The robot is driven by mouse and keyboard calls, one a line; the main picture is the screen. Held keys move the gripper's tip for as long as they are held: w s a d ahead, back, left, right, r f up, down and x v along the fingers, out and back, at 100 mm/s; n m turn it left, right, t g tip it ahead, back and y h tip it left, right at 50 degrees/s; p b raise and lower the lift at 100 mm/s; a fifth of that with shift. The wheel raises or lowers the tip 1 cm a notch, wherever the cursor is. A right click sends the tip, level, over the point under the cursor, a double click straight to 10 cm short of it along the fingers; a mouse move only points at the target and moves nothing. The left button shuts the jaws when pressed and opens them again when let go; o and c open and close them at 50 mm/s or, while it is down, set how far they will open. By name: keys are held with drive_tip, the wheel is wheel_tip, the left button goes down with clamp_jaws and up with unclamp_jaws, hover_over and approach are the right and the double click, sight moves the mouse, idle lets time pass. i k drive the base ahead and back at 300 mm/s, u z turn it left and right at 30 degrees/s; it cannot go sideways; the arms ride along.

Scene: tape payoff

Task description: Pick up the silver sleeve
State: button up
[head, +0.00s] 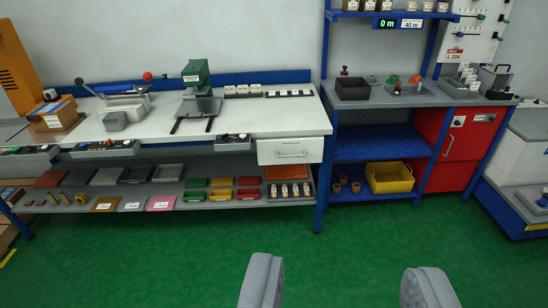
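My gripper (345,284) shows at the bottom of the head view as two grey fingers spread wide apart. It is open, with only green floor visible between the fingers. I cannot pick out the silver sleeve for sure; the small parts are too far off to tell. The long workbench (233,128) stands ahead on the left, well beyond the gripper. The blue-framed bench (378,143) stands to its right, with small parts and a dark box (352,90) on its top.
Open green floor (190,255) lies between my gripper and the benches. A low shelf (190,202) under the workbench holds coloured trays. A yellow bin (389,179) sits on the lower blue shelf. A red cabinet (458,145) and a pale machine (525,165) stand at right.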

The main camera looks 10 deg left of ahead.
sight(131, 204)
drive_tip(key=i, duration=1.3)
drive_tip(key=u, duration=0.65)
drive_tip(key=i, duration=1.35)
drive_tip(key=u, duration=0.85)
drive_tip(key=i, duration=0.45)
drive_tip(key=u, duration=0.1)
